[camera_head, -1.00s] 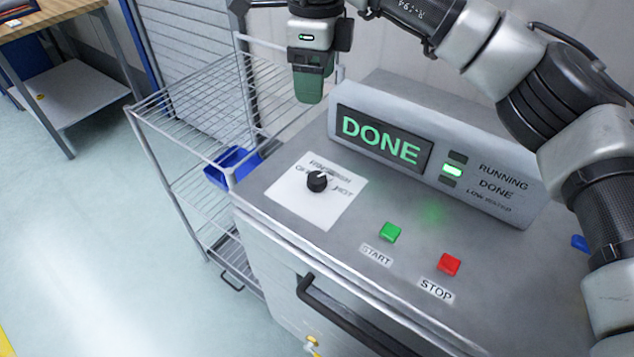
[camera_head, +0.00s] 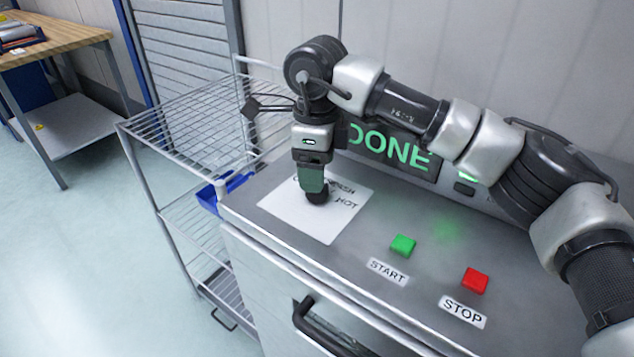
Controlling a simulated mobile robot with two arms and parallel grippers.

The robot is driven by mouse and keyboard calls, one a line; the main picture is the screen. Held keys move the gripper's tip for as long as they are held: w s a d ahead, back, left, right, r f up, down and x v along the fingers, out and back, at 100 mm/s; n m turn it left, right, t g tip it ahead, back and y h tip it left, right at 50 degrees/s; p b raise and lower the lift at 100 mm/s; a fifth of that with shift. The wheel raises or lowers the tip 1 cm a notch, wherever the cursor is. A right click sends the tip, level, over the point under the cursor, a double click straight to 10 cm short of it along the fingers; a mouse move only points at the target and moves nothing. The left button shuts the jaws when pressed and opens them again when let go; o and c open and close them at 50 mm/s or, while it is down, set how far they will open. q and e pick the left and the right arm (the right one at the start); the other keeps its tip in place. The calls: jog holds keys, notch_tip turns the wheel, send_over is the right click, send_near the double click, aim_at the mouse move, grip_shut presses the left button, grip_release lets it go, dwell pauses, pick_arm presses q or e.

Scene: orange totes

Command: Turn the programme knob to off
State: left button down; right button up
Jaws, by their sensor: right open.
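The black programme knob (camera_head: 317,198) sits on a white label plate (camera_head: 300,222) on top of the steel machine. My right gripper (camera_head: 313,190) points down right at the knob, its green fingers hiding the knob's upper part. It is open; I cannot tell whether the fingers touch the knob. The gripper covers part of the lettering; "HOT" shows to the right of it, and the knob's pointer is hidden. The display (camera_head: 390,150) reads DONE in green, partly behind my right arm. My left gripper is not in view.
A green START button (camera_head: 403,245) and a red STOP button (camera_head: 474,280) are on the machine top, right of the knob. A black handle (camera_head: 325,325) is on the front. A wire rack (camera_head: 190,125) with a blue bin (camera_head: 208,197) stands at left.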

aim_at(320, 197)
jog(key=shift+f, duration=1.85)
jog(key=c, duration=0.9)
